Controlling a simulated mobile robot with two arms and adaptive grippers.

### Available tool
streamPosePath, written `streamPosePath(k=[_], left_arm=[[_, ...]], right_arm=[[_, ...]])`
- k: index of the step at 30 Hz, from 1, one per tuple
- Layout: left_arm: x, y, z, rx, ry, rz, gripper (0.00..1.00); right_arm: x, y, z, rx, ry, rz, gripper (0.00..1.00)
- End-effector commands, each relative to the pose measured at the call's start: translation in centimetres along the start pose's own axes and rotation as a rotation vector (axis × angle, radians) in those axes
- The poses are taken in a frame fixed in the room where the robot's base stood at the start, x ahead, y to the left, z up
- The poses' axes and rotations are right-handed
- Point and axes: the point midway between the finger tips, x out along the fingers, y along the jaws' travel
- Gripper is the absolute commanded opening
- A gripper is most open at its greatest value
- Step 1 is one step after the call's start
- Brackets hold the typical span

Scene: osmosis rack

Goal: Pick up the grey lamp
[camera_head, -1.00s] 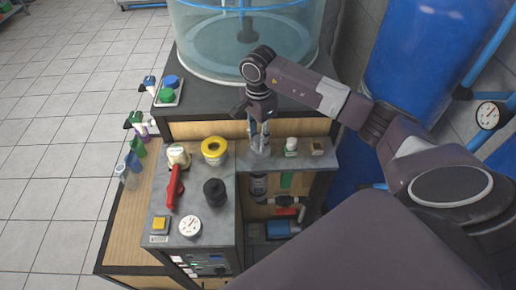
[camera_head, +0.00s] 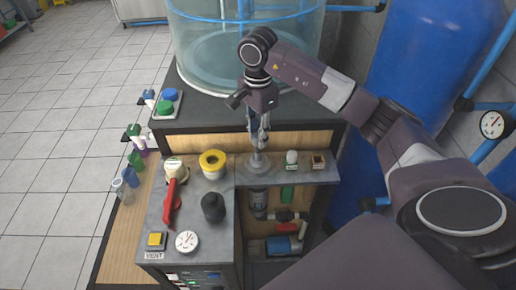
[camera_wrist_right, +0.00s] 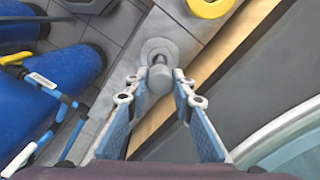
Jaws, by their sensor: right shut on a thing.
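The grey lamp (camera_head: 258,163) stands upright at the counter's narrow right-hand part, its round base lowest. In the right wrist view, the lamp's rounded grey head (camera_wrist_right: 160,80) is between the two blue-padded fingers, with the pale disc base beyond it. My right gripper (camera_head: 260,138) points down from above and is shut on the lamp's upper part; the fingers hide part of it in the head view. I cannot tell whether the base touches the counter. My left gripper is not in view.
A large clear tank (camera_head: 200,60) stands behind.

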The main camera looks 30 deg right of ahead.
Motion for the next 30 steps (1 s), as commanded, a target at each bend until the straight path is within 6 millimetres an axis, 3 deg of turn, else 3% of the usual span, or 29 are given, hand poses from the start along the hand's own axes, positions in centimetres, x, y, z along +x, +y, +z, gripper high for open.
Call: streamPosePath(k=[8,30], left_arm=[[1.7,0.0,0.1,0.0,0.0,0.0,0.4],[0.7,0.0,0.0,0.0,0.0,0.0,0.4]], right_arm=[[-4.7,-0.1,0.0,-0.001,0.0,-0.004,0.09],[-13.9,-0.1,0.0,0.001,0.001,-0.003,0.09]])
